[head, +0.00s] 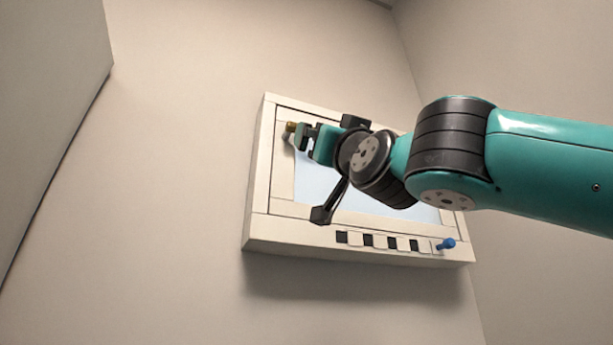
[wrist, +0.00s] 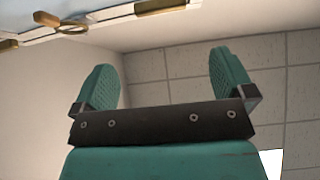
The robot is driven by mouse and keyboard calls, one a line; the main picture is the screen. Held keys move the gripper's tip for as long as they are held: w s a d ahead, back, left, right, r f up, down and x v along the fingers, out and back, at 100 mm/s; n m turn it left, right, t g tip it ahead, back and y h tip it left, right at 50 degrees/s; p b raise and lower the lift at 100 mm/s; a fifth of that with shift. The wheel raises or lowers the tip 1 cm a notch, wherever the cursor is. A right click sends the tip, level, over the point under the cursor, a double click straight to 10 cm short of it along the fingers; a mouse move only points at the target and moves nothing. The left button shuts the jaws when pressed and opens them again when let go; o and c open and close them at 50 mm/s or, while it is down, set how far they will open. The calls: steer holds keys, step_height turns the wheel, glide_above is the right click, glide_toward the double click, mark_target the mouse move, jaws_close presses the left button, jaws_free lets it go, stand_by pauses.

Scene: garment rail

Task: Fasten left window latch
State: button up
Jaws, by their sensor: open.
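The window (head: 258,190) is a cream frame with a pale blue pane on the wall in the head view. A small brass-coloured piece (head: 290,127) shows at its upper left, beside my gripper (head: 304,137); I cannot tell whether they touch. In the wrist view my gripper (wrist: 163,62) is open, its teal fingers wide apart with nothing between them. A brass latch handle (wrist: 62,22) sits on a white frame at the upper left there, outside the fingers. Brass strips (wrist: 160,6) lie along that frame. My wrist hides much of the pane in the head view.
A blue knob (head: 446,244) sticks out at the frame's lower right, beside a row of black and white squares (head: 380,242). A grey panel (head: 50,90) stands at the far left. The wall below the window is clear. Ceiling tiles (wrist: 290,75) fill the wrist view's right.

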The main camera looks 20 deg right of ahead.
steer(key=p+x, duration=1.1)
steer(key=x, duration=0.4)
steer(key=shift+w+r, duration=0.25)
steer(key=shift+c, duration=0.5)
steer(key=c, duration=0.8)
steer(key=shift+f, duration=0.1)
